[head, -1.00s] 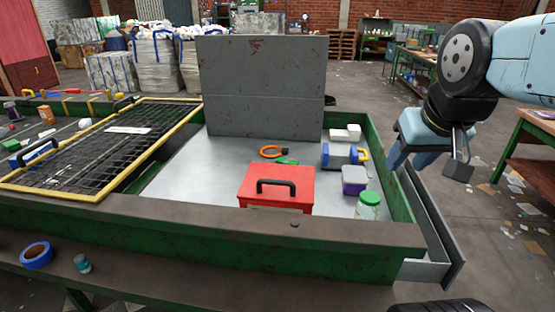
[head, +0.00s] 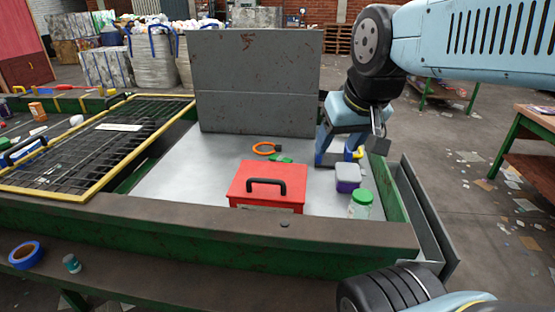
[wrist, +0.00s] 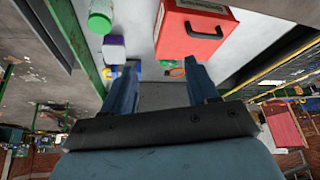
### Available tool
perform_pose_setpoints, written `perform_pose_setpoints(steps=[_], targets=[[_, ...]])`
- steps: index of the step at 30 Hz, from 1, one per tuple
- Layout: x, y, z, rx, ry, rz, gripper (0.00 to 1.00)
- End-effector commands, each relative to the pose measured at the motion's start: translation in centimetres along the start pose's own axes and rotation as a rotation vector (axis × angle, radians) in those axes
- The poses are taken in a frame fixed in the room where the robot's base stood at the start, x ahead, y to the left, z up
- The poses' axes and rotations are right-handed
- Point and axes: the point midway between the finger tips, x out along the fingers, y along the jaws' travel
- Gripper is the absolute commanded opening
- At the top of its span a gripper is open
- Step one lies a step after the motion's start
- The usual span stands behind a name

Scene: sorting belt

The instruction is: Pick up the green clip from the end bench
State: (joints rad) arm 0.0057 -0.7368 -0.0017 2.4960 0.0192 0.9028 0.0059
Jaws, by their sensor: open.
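The green clip (head: 281,158) lies on the pale metal surface behind the red toolbox (head: 268,187), beside an orange ring (head: 264,148). In the wrist view the clip (wrist: 166,63) shows small between my fingers, next to the orange ring (wrist: 177,72). My gripper (head: 327,158) is open and empty, to the right of the clip in the head view and apart from it. In the wrist view both blue fingers of my gripper (wrist: 163,70) are spread wide.
A purple tub with a grey lid (head: 347,178) and a green-lidded jar (head: 360,204) stand right of the toolbox. A tall grey panel (head: 257,82) rises behind the clip. A yellow-framed grille (head: 95,142) lies at left. Bare surface lies left of the toolbox.

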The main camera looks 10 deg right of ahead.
Motion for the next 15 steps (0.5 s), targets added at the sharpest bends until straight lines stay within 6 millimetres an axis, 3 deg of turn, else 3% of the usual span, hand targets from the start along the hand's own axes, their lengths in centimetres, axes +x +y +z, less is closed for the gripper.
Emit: perform_pose_setpoints(steps=[2, 5, 15], targets=[[0.6, -0.1, -0.3, 0.041, -0.027, -0.018, 0.66], [1.8, -1.8, -0.9, 0.125, -0.075, -0.059, 0.66], [6.8, -2.5, -4.2, 0.536, -0.267, -0.217, 0.66]])
